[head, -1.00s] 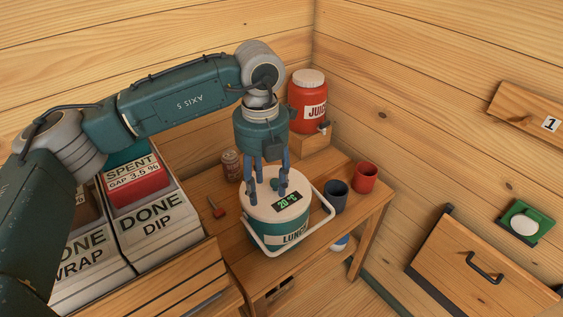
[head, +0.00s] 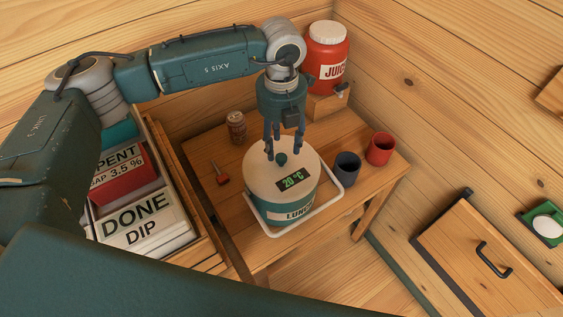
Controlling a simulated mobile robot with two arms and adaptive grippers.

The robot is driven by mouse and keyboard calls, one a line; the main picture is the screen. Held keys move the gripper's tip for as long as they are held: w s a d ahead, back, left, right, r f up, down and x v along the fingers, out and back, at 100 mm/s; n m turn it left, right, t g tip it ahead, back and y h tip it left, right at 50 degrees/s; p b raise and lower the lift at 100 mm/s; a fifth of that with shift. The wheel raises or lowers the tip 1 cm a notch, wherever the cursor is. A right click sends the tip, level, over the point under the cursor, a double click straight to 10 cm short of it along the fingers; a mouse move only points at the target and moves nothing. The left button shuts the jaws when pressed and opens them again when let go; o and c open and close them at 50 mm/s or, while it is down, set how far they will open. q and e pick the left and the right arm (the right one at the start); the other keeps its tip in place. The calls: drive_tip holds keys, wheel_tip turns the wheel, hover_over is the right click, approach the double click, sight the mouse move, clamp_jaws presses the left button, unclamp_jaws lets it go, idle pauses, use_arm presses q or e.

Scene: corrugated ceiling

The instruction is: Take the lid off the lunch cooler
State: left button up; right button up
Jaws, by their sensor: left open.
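The lunch cooler (head: 285,212) stands on the wooden table, a teal round tub with a "LUNCH" label and a white handle swung down around its front. Its cream lid (head: 262,178) is on, with a small display reading 20 °C and a dark teal knob (head: 281,159) on top. My left gripper (head: 279,150) points down over the lid, open, its blue fingers around or just above the knob. Whether they touch it I cannot tell. My right gripper is not in view.
On the table (head: 213,150) are a can (head: 236,127), a small red-headed tool (head: 222,179), a dark blue mug (head: 346,168) and a red mug (head: 380,149). A red juice dispenser (head: 327,58) stands behind. Labelled bins (head: 142,222) are at left.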

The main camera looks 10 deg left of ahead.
sight(282, 156)
use_arm(q)
drive_tip(key=f+p, duration=0.1)
drive_tip(key=f, duration=0.2)
drive_tip(key=shift+s+f+p, duration=0.15)
drive_tip(key=shift+s+p, duration=0.05)
drive_tip(key=shift+p, duration=0.2)
drive_tip(key=shift+f, duration=0.35)
drive_tip(key=shift+w, duration=0.1)
drive_tip(key=shift+c, duration=1)
clamp_jaws()
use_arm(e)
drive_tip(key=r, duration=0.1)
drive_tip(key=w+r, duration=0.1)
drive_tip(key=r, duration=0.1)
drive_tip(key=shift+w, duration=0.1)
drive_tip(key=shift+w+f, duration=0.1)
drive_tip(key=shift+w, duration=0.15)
